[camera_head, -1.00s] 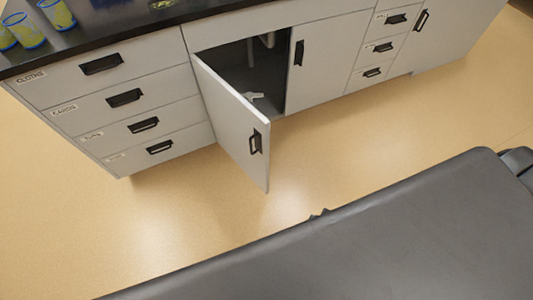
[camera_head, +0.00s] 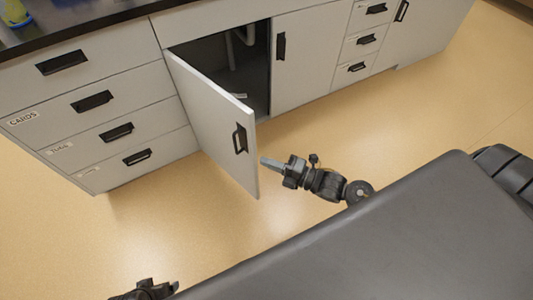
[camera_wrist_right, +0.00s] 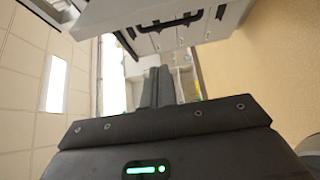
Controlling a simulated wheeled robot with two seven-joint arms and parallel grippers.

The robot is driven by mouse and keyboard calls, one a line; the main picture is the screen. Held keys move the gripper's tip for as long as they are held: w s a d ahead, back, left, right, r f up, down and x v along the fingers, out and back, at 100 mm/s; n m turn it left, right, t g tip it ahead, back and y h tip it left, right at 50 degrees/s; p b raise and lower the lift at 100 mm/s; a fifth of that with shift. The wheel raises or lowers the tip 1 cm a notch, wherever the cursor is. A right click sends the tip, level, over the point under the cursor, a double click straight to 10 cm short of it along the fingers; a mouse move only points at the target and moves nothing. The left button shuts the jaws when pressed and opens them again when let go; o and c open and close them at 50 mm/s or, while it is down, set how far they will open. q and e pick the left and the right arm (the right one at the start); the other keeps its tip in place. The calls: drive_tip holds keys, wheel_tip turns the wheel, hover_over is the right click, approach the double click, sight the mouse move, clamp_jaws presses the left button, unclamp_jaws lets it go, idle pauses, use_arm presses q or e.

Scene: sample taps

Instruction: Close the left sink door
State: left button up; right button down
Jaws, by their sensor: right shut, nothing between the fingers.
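The left sink door (camera_head: 215,120) is a pale grey panel with a black handle (camera_head: 240,139). It stands open, swung out on its left edge, and the dark sink cupboard (camera_head: 240,65) behind it shows pipes inside. My right gripper (camera_head: 264,161) is shut and empty, just right of the door's free edge and below the handle's height in the picture. A small gap seems to lie between fingertips and door. In the right wrist view, the closed fingers (camera_wrist_right: 157,85) point forward, and a pale panel with a dark handle (camera_wrist_right: 168,22) crosses the top.
The right sink door (camera_head: 310,55) is shut. Labelled drawers (camera_head: 92,102) stand left and more drawers (camera_head: 366,41) right, all shut. A dark countertop (camera_head: 75,18) runs above. The floor (camera_head: 330,130) is clear. A dark part of my left arm shows at the bottom left.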

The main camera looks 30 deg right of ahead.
sight(254, 145)
drive_tip(key=w+a, duration=0.1)
drive_tip(key=w, duration=0.1)
drive_tip(key=w+a, duration=0.1)
drive_tip(key=w, duration=0.2)
drive_tip(key=w+a, duration=0.1)
drive_tip(key=w, duration=0.1)
drive_tip(key=shift+w, duration=0.2)
drive_tip(key=shift+w+d, duration=0.2)
drive_tip(key=shift+d, duration=0.5)
drive_tip(key=shift+w+d, duration=0.1)
